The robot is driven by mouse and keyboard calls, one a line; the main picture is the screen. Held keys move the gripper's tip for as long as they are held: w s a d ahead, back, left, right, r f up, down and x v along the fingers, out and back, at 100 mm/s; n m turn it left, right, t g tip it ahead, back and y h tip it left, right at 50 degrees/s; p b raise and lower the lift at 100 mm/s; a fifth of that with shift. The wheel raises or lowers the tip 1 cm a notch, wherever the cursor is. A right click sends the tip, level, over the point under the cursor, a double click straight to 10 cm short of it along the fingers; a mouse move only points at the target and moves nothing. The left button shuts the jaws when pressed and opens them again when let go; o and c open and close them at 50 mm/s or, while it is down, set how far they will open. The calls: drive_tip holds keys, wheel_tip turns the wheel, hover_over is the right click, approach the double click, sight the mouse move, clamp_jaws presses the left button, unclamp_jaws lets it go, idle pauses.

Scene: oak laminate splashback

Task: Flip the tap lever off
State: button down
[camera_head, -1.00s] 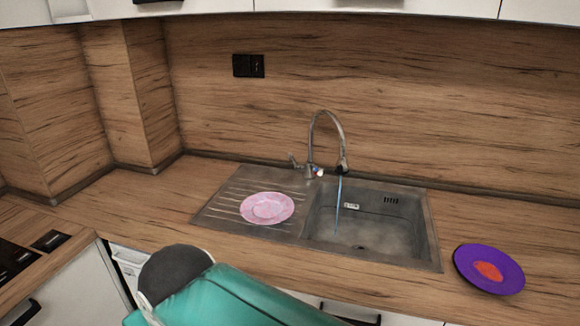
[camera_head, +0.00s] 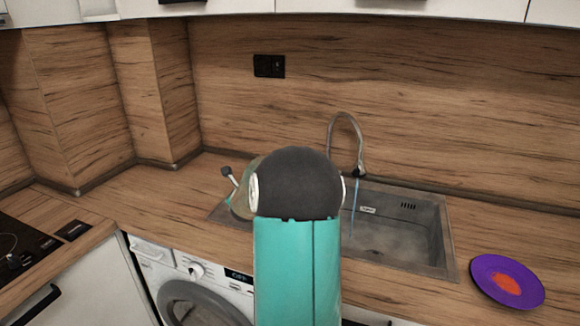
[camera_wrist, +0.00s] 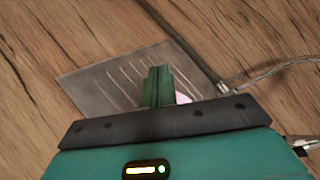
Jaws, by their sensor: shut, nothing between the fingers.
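The chrome tap (camera_head: 345,118) stands behind the sink, its curved spout over the basin, with a thin blue stream of water (camera_head: 355,205) falling from it. My arm hides the tap's base and lever in the head view. In the wrist view the tap (camera_wrist: 270,74) lies at the right, its base near the drainboard's upper right corner; the lever cannot be clearly made out. My gripper (camera_wrist: 158,72) is shut and empty, its green fingers showing over the drainboard, left of the tap base and apart from it.
The grey sink (camera_head: 452,235) has its drainboard (camera_wrist: 85,75) at left. A purple plate (camera_head: 530,283) lies on the counter at right. A washing machine (camera_head: 155,262) is below the counter. The counter left of the sink is clear.

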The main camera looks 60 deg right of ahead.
drive_tip(key=s+d+f+m+g+h, duration=0.1)
drive_tip(key=s+d+f+m, duration=0.1)
drive_tip(key=s+d+m, duration=0.2)
drive_tip(key=s+d+f+m+g+h, duration=0.1)
drive_tip(key=s+d+m+g+h, duration=0.1)
drive_tip(key=s+d+m, duration=0.2)
drive_tip(key=s+d+f+m+g+h, duration=0.1)
drive_tip(key=s+d+f+m, duration=0.1)
drive_tip(key=s+d, duration=0.3)
drive_tip(key=shift+s+d+f+m, duration=0.2)
drive_tip(key=shift+d+m, duration=0.25)
drive_tip(key=shift+d, duration=0.15)
drive_tip(key=shift+s+d+f+m, duration=0.1)
drive_tip(key=shift+d+f+m, duration=0.05)
drive_tip(key=shift+d+m, duration=0.4)
drive_tip(key=x, duration=0.9)
drive_tip(key=shift+w+d+r, duration=0.1)
drive_tip(key=shift+d, duration=0.15)
drive_tip(key=d+r, duration=0.1)
drive_tip(key=w+d+r, duration=0.1)
drive_tip(key=d, duration=0.1)
drive_tip(key=shift+w+r, duration=0.2)
drive_tip(key=shift+r, duration=0.1)
drive_tip(key=shift+w+d+r, duration=0.15)
drive_tip(key=shift+d+r, duration=1.15)
drive_tip(key=shift+r, duration=0.25)
